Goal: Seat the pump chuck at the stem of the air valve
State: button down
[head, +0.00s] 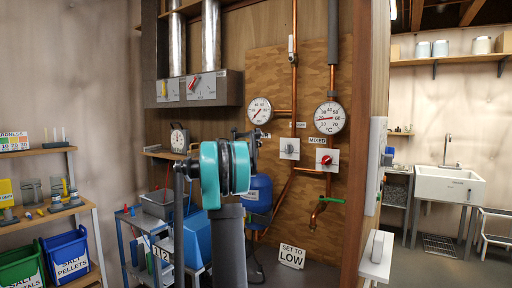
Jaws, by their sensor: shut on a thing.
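My gripper (252,142) shows small and dark just right of my teal wrist, in front of the wood panel and above the blue tank. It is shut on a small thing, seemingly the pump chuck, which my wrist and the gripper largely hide. The blue tank (259,190) stands behind and below my gripper, its left part covered by my arm. The air valve and its stem cannot be made out. A thin dark hose (254,262) hangs below the tank. Whether the chuck touches the valve cannot be told.
Copper pipes (294,70), two dials (329,118) and a red-knobbed valve (327,160) are on the panel. A wooden post (372,130) stands right. A cart (140,222) with a blue box is left of my arm.

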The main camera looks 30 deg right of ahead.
aim_at(256, 154)
jog(key=shift+f, duration=0.15)
jog(key=shift+a+f, duration=0.1)
jog(key=shift+f, duration=2.25)
jog(key=shift+f, duration=1.35)
jog(key=c, duration=1.5)
grip_release()
jog(key=shift+c, duration=0.2)
jog(key=shift+a, duration=0.1)
jog(key=v, duration=1.1)
jog(key=shift+a, duration=0.4)
jog(key=shift+s, duration=0.1)
